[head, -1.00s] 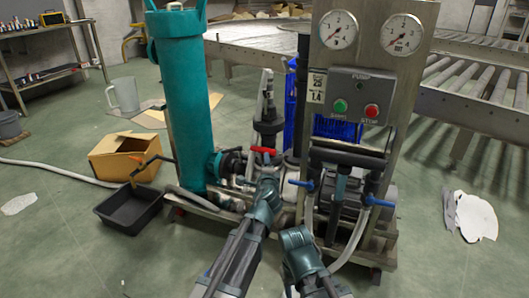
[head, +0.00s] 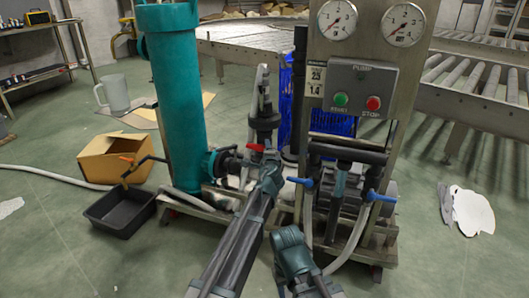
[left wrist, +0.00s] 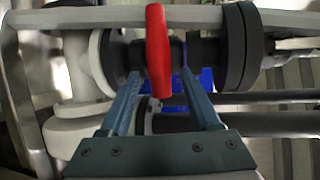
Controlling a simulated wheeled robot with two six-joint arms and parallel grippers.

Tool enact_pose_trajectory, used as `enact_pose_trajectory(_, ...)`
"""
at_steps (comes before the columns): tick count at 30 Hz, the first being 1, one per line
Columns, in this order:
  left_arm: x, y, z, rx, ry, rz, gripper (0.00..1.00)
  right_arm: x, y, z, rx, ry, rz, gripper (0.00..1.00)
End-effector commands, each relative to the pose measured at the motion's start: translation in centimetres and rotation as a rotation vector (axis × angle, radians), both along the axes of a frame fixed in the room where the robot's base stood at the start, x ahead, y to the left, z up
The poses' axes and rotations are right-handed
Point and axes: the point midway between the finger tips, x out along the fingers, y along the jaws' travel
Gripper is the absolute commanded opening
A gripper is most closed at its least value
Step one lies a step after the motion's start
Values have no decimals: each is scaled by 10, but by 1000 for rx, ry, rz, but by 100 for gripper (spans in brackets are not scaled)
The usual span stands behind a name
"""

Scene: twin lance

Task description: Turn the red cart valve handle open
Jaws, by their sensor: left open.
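The red valve handle (head: 257,148) sits on the cart's pipework, right of the tall teal cylinder. In the left wrist view the red handle (left wrist: 158,48) stands upright in the picture, in front of a dark pipe fitting. My left gripper (left wrist: 160,76) is open, with one finger on each side of the handle's lower end; I cannot tell whether either touches it. In the head view my left gripper (head: 268,163) is just below the handle and partly covers the valve. My right arm shows at bottom centre, but its gripper cannot be made out.
Two blue handles (head: 300,182) (head: 381,197) sit right of my left gripper. The teal cylinder (head: 176,100) and the pump panel (head: 359,88) flank the valve. A black tray (head: 120,212) and a cardboard box (head: 112,158) lie on the floor at left.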

Motion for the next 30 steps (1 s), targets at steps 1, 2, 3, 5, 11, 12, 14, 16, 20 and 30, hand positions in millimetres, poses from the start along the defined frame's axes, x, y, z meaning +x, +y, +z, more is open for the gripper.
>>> enact_pose_trajectory(1, 0, 0, 0, 0, 0, 0, 63, 0, 0, 0, 0, 0, 0, 50)
enact_pose_trajectory(2, 0, 0, 0, 0, 0, 0, 63, 0, 0, 0, 0, 0, 0, 50)
enact_pose_trajectory(3, -1, 0, 0, 0, 0, 0, 63, 0, 0, 0, 0, 0, 0, 50)
enact_pose_trajectory(5, -1, 0, 0, 0, 0, 0, 58, 0, 0, 0, 0, 0, 0, 50)
enact_pose_trajectory(11, -1, 0, 0, 0, 0, 0, 22, 0, 0, 0, 0, 0, 0, 50)
enact_pose_trajectory(12, -1, 0, 0, 0, 0, 0, 15, 0, 0, 0, 0, 0, 0, 50)
enact_pose_trajectory(14, -1, 0, 0, 0, 0, 0, 4, 0, 0, 0, 0, 0, 0, 50)
enact_pose_trajectory(16, -1, 0, 0, 0, 0, 0, 0, 0, 0, 0, 0, 0, 0, 50)
enact_pose_trajectory(20, -1, 0, 0, -1, 0, 0, 0, 0, 0, 0, 0, 0, 0, 50)
enact_pose_trajectory(30, -1, 1, 7, -94, 29, 0, 0, 0, 0, 15, 0, 0, 0, 50)
